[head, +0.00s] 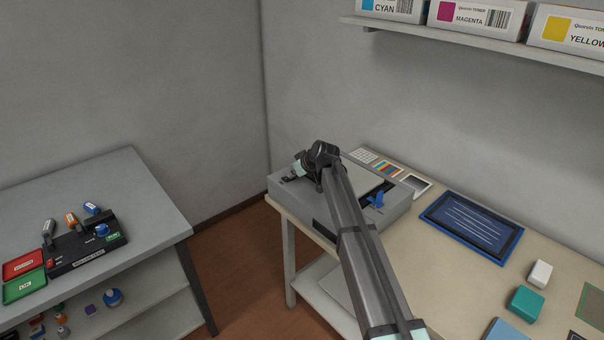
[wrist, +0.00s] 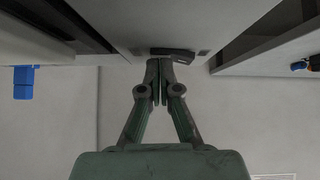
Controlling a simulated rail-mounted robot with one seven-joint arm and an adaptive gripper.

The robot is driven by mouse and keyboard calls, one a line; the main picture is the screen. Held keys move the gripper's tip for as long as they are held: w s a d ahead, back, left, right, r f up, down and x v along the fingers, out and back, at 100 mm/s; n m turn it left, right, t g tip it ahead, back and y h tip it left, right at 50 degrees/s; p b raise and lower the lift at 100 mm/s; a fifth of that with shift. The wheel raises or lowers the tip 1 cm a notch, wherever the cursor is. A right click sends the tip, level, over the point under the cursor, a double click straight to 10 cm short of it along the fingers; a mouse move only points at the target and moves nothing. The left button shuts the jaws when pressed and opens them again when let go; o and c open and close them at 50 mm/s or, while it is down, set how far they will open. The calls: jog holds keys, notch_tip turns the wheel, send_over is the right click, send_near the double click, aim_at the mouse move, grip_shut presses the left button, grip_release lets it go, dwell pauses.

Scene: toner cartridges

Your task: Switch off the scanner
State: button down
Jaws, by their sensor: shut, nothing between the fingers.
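The scanner looks to be the grey boxy machine (head: 397,211) on the right table in the head view, with a pale lid and a blue lever (head: 376,201) on top. My arm crosses in front of it and hides part of it. In the wrist view a dark switch-like part (wrist: 181,56) sits on a grey surface. My gripper (wrist: 157,66) is shut and empty, its fingertips right at that part; I cannot tell whether they touch.
A blue framed panel (head: 472,227) and small white (head: 540,273) and teal (head: 526,302) blocks lie on the right table. A shelf (head: 470,43) with toner boxes hangs above. A grey table (head: 133,195) at left holds a black device (head: 86,249) and two trays.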

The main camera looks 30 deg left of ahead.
jog(key=shift+s+f, duration=0.15)
jog(key=shift+f, duration=0.1)
jog(key=shift+s+a+r, duration=0.1)
jog(key=shift+s+a, duration=0.15)
jog(key=shift+s, duration=0.5)
jog(key=shift+r, duration=0.1)
jog(key=shift+a+r, duration=0.15)
jog(key=shift+r, duration=0.45)
notch_tip(320, 180, up, 3)
jog(key=shift+r+p, duration=0.1)
jog(key=shift+p, duration=0.35)
jog(key=b+v, duration=0.3)
jog(key=v, duration=0.7)
jog(key=shift+d, duration=0.25)
